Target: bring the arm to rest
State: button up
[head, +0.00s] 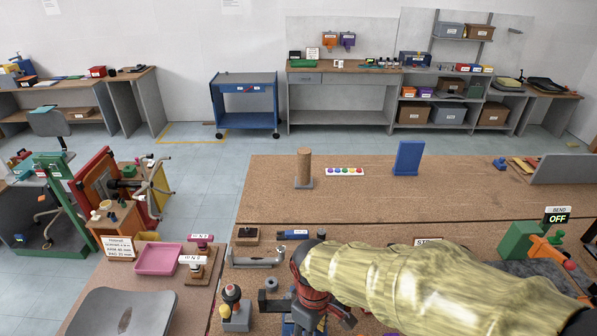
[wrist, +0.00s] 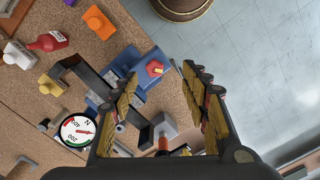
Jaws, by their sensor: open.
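My arm (head: 420,285), in a pale yellow sleeve, reaches in from the right over the front workbench in the head view. Its dark and red wrist end points down near the bench's front edge. My gripper (wrist: 160,72) shows in the wrist view with its two yellow-padded fingers spread apart and nothing held between them. Beyond and between the fingers is a blue fixture (wrist: 136,78) with a red knob (wrist: 154,68). I cannot tell how far below the fingertips it is. The fingertips are hard to make out in the head view.
A pink tray (head: 158,259) sits left of my arm.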

jog(key=s+d+r+m+t+b, duration=0.3)
jog(key=d+m+b, duration=0.2)
jog(key=d, duration=0.3)
jog(key=s+d+r+m+t+b, duration=0.3)
jog(key=d+r+m+b, duration=0.1)
jog(key=d+m+b, duration=0.1)
jog(key=d+b, duration=0.1)
jog(key=d, duration=0.1)
jog(key=shift+d+m+b, duration=0.35)
jog(key=shift+m+b, duration=0.05)
